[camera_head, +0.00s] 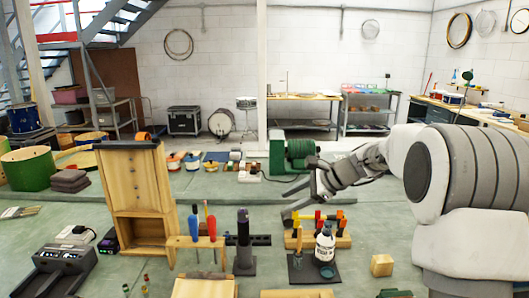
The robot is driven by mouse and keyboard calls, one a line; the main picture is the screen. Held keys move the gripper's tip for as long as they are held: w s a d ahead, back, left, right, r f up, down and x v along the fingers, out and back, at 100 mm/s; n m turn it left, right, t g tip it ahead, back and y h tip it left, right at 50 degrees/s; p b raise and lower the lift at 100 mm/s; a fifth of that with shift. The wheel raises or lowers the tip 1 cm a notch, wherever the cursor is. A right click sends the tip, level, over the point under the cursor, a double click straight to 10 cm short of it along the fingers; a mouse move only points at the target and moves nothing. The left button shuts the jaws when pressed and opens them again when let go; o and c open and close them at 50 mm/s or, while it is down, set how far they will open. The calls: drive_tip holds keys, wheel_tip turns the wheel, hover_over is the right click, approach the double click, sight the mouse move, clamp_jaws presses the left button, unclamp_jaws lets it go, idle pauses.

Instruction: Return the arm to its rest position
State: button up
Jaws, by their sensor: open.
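My arm reaches in from the right edge, over the right part of the green-grey bench (390,240). My gripper (290,200) is at its left end, above the bench. Its fingers are apart and I see nothing held between them. It hangs above and behind a wooden rack with red, yellow and orange pieces (315,217), in front of a green machine (292,153). I cannot tell how high it is above the bench.
A white bottle (325,245) stands on a dark mat by the rack. A wooden block (382,265) lies right of it. A tall wooden cabinet (135,195), screwdrivers in a holder (203,243) and a black post (244,240) stand left.

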drive_tip(key=s+d+n+h, duration=0.2)
drive_tip(key=s+n, duration=0.3)
drive_tip(key=s, duration=0.7)
drive_tip(key=s+d+n+h+b, duration=0.1)
drive_tip(key=s+n+h, duration=0.3)
drive_tip(key=s, duration=0.8)
drive_tip(key=s+d+n+t+h, duration=0.1)
drive_tip(key=s+d+n+h, duration=0.2)
drive_tip(key=s+n, duration=0.5)
drive_tip(key=s+d, duration=0.1)
drive_tip(key=s, duration=0.3)
drive_tip(key=shift+d, duration=0.1)
